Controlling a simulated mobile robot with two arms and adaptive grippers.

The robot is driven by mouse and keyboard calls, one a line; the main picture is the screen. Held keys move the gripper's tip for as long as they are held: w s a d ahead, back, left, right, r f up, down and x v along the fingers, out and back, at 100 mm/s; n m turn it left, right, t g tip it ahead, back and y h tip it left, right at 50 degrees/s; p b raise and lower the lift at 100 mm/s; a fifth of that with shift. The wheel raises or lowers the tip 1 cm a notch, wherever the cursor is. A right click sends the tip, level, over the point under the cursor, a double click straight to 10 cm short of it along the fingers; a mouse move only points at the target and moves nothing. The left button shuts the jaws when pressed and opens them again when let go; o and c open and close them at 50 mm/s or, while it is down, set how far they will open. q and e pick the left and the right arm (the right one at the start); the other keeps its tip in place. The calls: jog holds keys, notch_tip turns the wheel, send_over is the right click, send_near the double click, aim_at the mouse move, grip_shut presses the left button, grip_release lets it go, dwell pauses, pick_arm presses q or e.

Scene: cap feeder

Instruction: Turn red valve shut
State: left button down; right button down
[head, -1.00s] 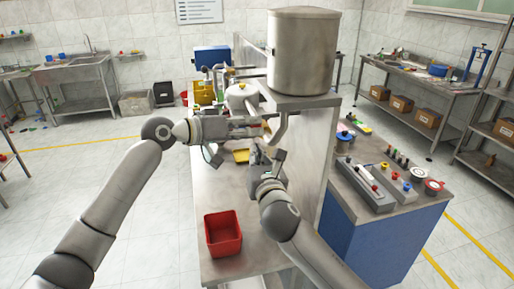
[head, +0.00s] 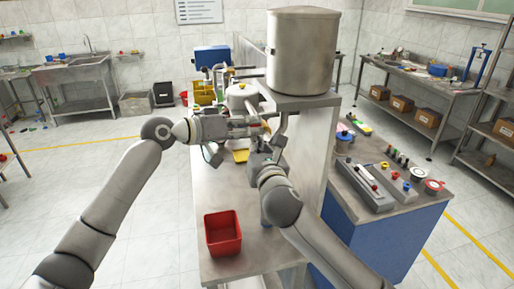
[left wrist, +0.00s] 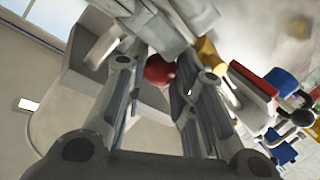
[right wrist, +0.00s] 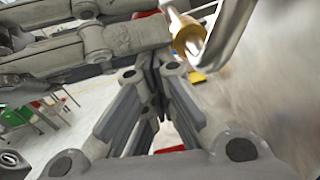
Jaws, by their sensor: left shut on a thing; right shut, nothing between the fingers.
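The red valve shows as a round red part (left wrist: 160,70) between the fingers of my left gripper (left wrist: 163,82) in the left wrist view. My left gripper (head: 257,127) is shut on it beside the pipe under the steel hopper in the head view. A little red (right wrist: 146,14) and a brass-coloured fitting (right wrist: 187,36) show at the top of the right wrist view, close to the left gripper's grey links. My right gripper (right wrist: 152,78) is shut and empty, just below the left gripper. In the head view the right gripper (head: 266,148) partly hides the pipe area.
The large steel hopper (head: 300,50) stands on a shelf (head: 300,101) just behind the grippers. A red bin (head: 223,234) sits at the near end of the steel bench (head: 207,190). A control bench (head: 405,210) is at the right.

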pick_arm(q)
jog(key=shift+a+f, duration=0.15)
jog(key=shift+f, duration=0.45)
pick_arm(e)
jog(key=shift+w+d+r, duration=0.1)
jog(key=shift+d+r, duration=0.05)
jog(key=shift+r, duration=0.6)
pick_arm(q)
jog(key=c, duration=1.5)
grip_release()
jog(key=shift+w, duration=0.1)
jog(key=shift+c, duration=0.2)
jog(key=o, duration=0.6)
jog(key=shift+w+a+f, duration=0.1)
jog(key=shift+w+a, duration=0.05)
jog(key=shift+a, duration=0.05)
jog(key=shift+c, duration=0.2)
pick_arm(e)
jog(key=shift+w+a, duration=0.2)
jog(key=shift+a, duration=0.1)
pick_arm(q)
jog(key=shift+s+d+r, duration=0.15)
jog(key=shift+s+r, duration=0.05)
jog(key=shift+s, duration=0.05)
pick_arm(e)
jog(key=shift+s+d, duration=0.1)
jog(key=shift+d, duration=0.05)
